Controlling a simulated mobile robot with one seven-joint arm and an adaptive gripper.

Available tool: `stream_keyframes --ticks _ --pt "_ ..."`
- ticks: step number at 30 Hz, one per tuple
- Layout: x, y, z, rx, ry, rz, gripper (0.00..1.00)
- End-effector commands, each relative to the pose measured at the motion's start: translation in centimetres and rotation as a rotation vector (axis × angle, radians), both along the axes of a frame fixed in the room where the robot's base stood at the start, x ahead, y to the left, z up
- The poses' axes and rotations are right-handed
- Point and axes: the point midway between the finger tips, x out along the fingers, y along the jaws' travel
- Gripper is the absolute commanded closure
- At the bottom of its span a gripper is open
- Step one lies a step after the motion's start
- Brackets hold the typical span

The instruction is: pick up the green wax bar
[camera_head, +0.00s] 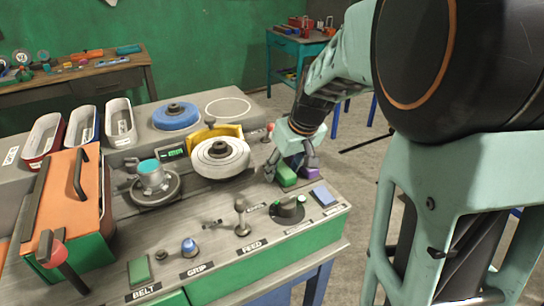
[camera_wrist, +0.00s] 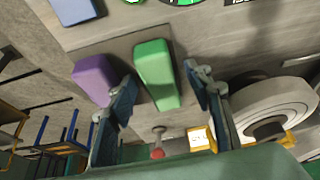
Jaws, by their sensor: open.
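The green wax bar (camera_head: 286,176) lies on the right part of the machine bench, just below my gripper. In the wrist view the green bar (camera_wrist: 156,72) sits between the two fingers, slightly left of the middle. My gripper (camera_head: 292,163) is open, its fingers (camera_wrist: 160,98) spread to either side of the bar with gaps. I cannot tell how far the fingertips are above the bench. A purple bar (camera_wrist: 94,80) lies beside the green one, close to the left finger in the wrist view; it also shows in the head view (camera_head: 312,173).
A blue block (camera_head: 324,196) lies near the bench's right corner. A white polishing wheel (camera_head: 220,158) with a yellow guard stands left of my gripper. A knob (camera_head: 287,209) and a lever (camera_head: 241,215) stand in front. A red-tipped post (camera_wrist: 158,150) is close to the fingers.

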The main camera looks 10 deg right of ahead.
Motion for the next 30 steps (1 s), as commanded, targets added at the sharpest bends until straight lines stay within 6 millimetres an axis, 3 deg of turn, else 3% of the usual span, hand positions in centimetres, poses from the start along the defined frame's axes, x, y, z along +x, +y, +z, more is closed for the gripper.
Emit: stream_keyframes --ticks 2,15,23,30 --pt "0.0 0.0 0.0 0.0 0.0 0.0 0.54" --pt "0.0 0.0 0.1 0.0 -0.002 0.0 0.98" --pt "0.0 0.0 0.3 0.0 -0.002 0.0 0.99" --pt "0.3 0.1 1.9 0.0 -0.003 0.001 0.99"
